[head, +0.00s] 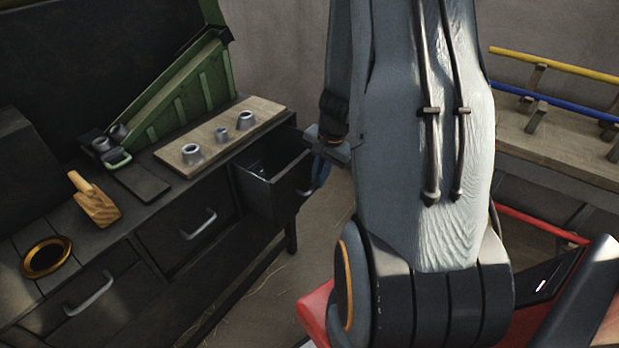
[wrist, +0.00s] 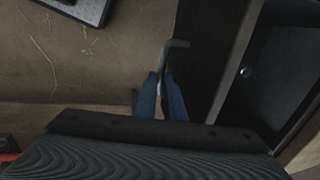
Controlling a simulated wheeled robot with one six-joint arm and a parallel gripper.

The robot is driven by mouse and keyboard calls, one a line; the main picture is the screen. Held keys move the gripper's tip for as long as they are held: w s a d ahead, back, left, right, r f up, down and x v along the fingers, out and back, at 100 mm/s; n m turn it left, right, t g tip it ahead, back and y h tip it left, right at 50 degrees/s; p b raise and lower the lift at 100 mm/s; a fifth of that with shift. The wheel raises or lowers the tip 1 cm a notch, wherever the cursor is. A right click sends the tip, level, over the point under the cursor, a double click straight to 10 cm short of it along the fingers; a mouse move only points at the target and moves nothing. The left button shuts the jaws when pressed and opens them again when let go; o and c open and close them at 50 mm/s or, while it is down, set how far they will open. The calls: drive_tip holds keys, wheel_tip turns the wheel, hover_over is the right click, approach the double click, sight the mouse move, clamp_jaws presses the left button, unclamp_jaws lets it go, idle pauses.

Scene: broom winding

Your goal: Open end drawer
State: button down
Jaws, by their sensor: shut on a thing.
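The end drawer (head: 290,187) is at the right end of the dark workbench and stands partly pulled out, its inside visible from above. My gripper (head: 320,174) is at its front face, with the blue fingers pointing down. In the wrist view the fingers of my gripper (wrist: 161,98) are closed around the grey bar handle (wrist: 170,52). The drawer's dark inside (wrist: 285,70) shows at the right of that view, with a small shiny thing in it.
Two other drawers, with handles (head: 199,224) and (head: 90,294), are shut. Floor is clear before the end drawer.

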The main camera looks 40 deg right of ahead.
drive_tip(key=shift+s+d+b, duration=0.3)
drive_tip(key=shift+s, duration=0.4)
drive_tip(key=shift+s+d+b, duration=0.25)
drive_tip(key=shift+s+d, duration=0.05)
drive_tip(key=shift+s, duration=0.4)
drive_tip(key=c, duration=1.8)
unclamp_jaws()
drive_tip(key=shift+c, duration=0.2)
drive_tip(key=shift+r, duration=0.15)
wheel_tip(320, 180, up, 8)
drive_tip(key=s+p, duration=0.1)
drive_tip(key=shift+s+d+f+p, duration=0.2)
drive_tip(key=shift+s+f+p, duration=0.05)
drive_tip(key=shift+p, duration=0.05)
